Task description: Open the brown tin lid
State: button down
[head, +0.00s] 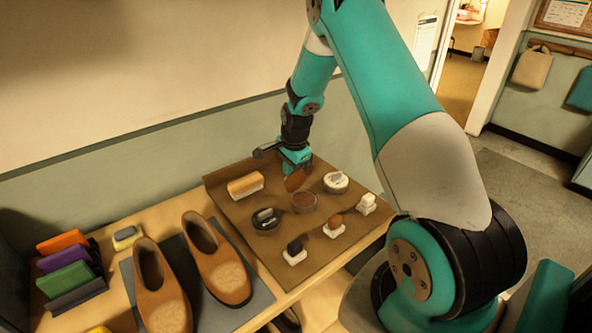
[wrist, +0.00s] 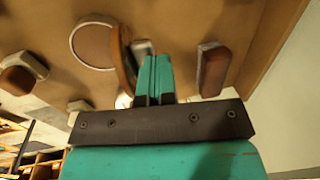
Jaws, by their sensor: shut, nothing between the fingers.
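The brown tin (head: 303,203) sits on the brown mat, its round brown inside showing; it also shows in the wrist view (wrist: 92,46). Its brown lid (head: 296,181) stands up steeply at the tin's far edge. In the wrist view the lid (wrist: 123,62) is seen nearly edge-on, between the tin and my fingers. My gripper (head: 292,168) is shut and empty just behind the lid. Its closed fingers (wrist: 155,75) are close beside the lid; I cannot tell whether they touch it.
A black tin (head: 266,221) and a pale tin (head: 336,182) flank the brown tin. A brush (head: 245,186) lies at the mat's far left. Several small white-based pieces stand near the front, including a dark-topped one (head: 295,252). Brown shoes (head: 217,262) stand left of the mat (head: 262,257).

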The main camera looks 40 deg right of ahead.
jog(key=shift+s, duration=0.1)
jog(key=shift+s, duration=0.8)
notch_tip(320, 180, up, 14)
jog(key=s, duration=0.2)
jog(key=shift+s+a, duration=0.15)
jog(key=shift+s, duration=0.15)
